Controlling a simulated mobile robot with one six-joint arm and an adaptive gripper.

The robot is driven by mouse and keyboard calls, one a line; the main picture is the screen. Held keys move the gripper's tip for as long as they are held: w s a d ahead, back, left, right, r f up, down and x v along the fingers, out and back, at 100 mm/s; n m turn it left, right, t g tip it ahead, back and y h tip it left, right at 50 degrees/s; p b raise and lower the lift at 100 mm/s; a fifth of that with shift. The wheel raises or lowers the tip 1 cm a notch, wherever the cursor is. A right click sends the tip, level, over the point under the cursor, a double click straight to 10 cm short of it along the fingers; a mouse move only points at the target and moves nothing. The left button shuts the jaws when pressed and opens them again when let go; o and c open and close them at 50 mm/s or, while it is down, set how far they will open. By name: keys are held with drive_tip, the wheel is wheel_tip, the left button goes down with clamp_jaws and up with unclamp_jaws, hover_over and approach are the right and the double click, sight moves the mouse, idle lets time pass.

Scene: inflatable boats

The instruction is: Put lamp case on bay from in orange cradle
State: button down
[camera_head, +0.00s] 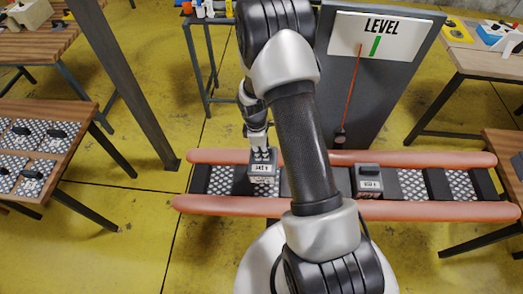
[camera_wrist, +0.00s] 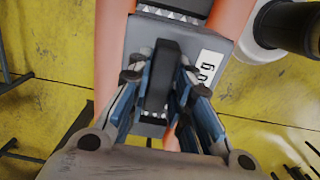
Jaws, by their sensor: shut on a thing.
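A grey case (camera_head: 262,168) with a dark handle is at the left part of a long frame with two orange tubes (camera_head: 400,210). My gripper (camera_head: 258,146) is above it. In the wrist view my gripper (camera_wrist: 160,85) is shut on the case's black handle (camera_wrist: 158,72), with a finger on each side. The case top (camera_wrist: 200,45) carries a white label. I cannot tell whether the case rests on the deck or is slightly raised. A second grey case (camera_head: 367,182) sits right of the middle between the tubes. Their small labels are not clearly readable.
Patterned bays show bare at left (camera_head: 221,181) and right (camera_head: 412,184). A "LEVEL" board (camera_head: 385,35) behind has a green mark and a slanted red pendulum line. A left table (camera_head: 65,150) holds several dark-handled items on patterned plates. My arm hides the frame's middle.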

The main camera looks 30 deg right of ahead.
drive_tip(key=shift+s+d+f+b, duration=0.1)
drive_tip(key=shift+d+f+b, duration=0.05)
drive_tip(key=shift+f+b, duration=1.45)
drive_tip(key=shift+s+d+f+b, duration=0.15)
drive_tip(key=shift+f+b, duration=0.9)
drive_tip(key=shift+f, duration=1)
drive_tip(key=shift+s+d+f+b, duration=0.1)
drive_tip(key=shift+d+f+b, duration=0.05)
drive_tip(key=shift+f+b, duration=1.45)
drive_tip(key=shift+f+p, duration=0.2)
drive_tip(key=shift+p, duration=0.1)
drive_tip(key=c, duration=1.4)
unclamp_jaws()
drive_tip(key=shift+o, duration=0.2)
drive_tip(key=r, duration=0.8)
drive_tip(key=a+r, duration=0.1)
drive_tip(key=r, duration=0.3)
drive_tip(key=shift+w, duration=0.4)
